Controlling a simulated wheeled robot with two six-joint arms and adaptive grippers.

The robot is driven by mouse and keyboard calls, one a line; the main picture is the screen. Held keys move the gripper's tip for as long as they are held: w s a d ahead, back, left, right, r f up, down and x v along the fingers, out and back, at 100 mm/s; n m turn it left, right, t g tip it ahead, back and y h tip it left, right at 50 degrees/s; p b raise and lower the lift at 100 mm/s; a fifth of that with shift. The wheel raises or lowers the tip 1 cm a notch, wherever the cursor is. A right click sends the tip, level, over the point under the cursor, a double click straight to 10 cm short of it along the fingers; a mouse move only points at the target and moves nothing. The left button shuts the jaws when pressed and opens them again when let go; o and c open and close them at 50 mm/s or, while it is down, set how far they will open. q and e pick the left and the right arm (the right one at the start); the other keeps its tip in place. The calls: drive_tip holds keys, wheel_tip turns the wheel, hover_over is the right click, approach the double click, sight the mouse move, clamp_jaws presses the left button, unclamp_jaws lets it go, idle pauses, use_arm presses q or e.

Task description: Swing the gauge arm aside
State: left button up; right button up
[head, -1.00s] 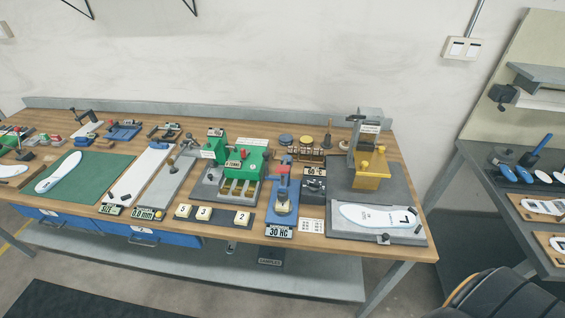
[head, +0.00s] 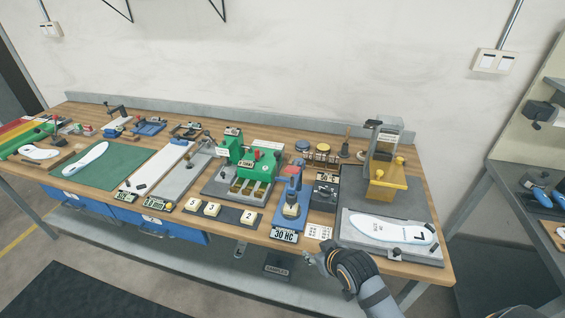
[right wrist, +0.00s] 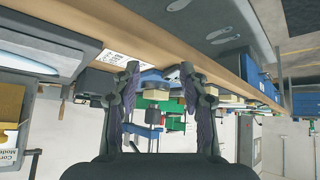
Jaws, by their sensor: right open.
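A long grey gauge plate (head: 178,189) lies beside a white strip on the bench, with a 0.8 mm label at its front. A small dark arm with a post (head: 206,140) stands at its far end; I take this for the gauge arm, but it is too small to tell how it is turned. My right gripper (head: 311,259) is open and empty at the bench's front edge, below the blue 30 HC tester (head: 291,207), well right of the gauge. In the right wrist view its spread fingers (right wrist: 160,82) frame bench fixtures in the distance. My left gripper is not in view.
A green clamp fixture (head: 250,165) and numbered blocks (head: 212,209) stand between the gauge and the tester. A yellow block (head: 386,184) and a white insole (head: 385,228) are at the right. A green mat (head: 100,172) lies left. The air before the bench is clear.

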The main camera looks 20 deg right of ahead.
drive_tip(key=w+r+t+y, duration=0.2)
drive_tip(key=w+r+t, duration=0.4)
drive_tip(key=w+r, duration=0.5)
drive_tip(key=t+y, duration=0.1)
drive_tip(key=t, duration=0.2)
approach(279, 154)
drive_tip(key=shift+n, duration=0.4)
drive_tip(key=w, duration=0.2)
drive_tip(key=w+a, duration=0.1)
drive_tip(key=w, duration=0.5)
drive_tip(key=shift+w+a+f, duration=0.2)
drive_tip(key=shift+a, duration=0.1)
clamp_jaws()
